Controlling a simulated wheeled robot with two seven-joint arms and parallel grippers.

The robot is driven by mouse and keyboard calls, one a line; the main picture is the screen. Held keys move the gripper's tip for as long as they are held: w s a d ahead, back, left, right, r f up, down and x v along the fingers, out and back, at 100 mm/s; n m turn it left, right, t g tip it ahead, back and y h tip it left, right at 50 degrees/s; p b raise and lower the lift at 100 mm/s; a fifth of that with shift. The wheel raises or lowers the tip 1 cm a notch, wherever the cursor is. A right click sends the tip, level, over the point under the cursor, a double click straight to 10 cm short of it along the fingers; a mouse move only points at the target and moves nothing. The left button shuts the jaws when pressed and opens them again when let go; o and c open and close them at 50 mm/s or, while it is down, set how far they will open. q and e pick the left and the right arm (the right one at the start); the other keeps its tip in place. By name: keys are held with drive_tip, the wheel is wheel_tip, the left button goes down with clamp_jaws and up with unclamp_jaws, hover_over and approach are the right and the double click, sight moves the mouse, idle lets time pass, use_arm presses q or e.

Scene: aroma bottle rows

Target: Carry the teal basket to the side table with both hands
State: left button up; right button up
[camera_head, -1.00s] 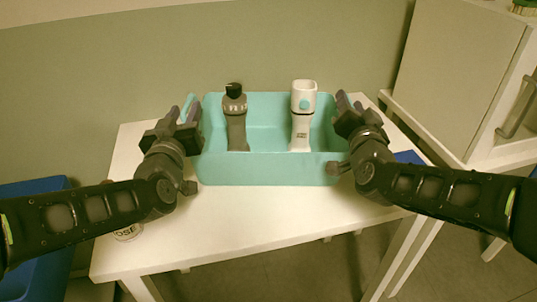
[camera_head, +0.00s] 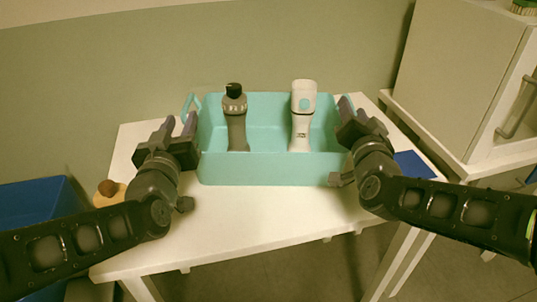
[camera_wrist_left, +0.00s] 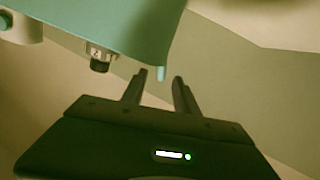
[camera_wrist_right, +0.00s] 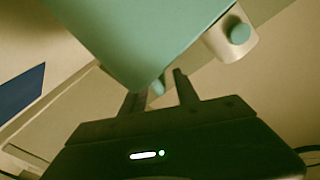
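The teal basket (camera_head: 270,169) stands on the white table (camera_head: 255,215) with a grey dark-capped bottle (camera_head: 237,130) and a white bottle (camera_head: 301,128) upright inside. Its left handle (camera_head: 190,104) shows in the head view. My left gripper (camera_head: 178,127) is open and empty, just in front of that handle; in the left wrist view the handle tip (camera_wrist_left: 160,73) lies just beyond the parted fingers. My right gripper (camera_head: 350,112) is open at the basket's right side. In the right wrist view the right handle (camera_wrist_right: 158,86) shows near the parted fingers; contact is unclear.
A brown-topped round object (camera_head: 110,190) sits at the table's left edge, partly behind my left arm. A blue bin (camera_head: 40,200) is at the left. A blue flat item (camera_head: 413,165) lies right of the basket. A cabinet (camera_head: 455,75) on a white table stands at the right.

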drive_tip(key=s, duration=0.4)
drive_tip(key=shift+s, duration=0.2)
drive_tip(key=shift+s, duration=0.1)
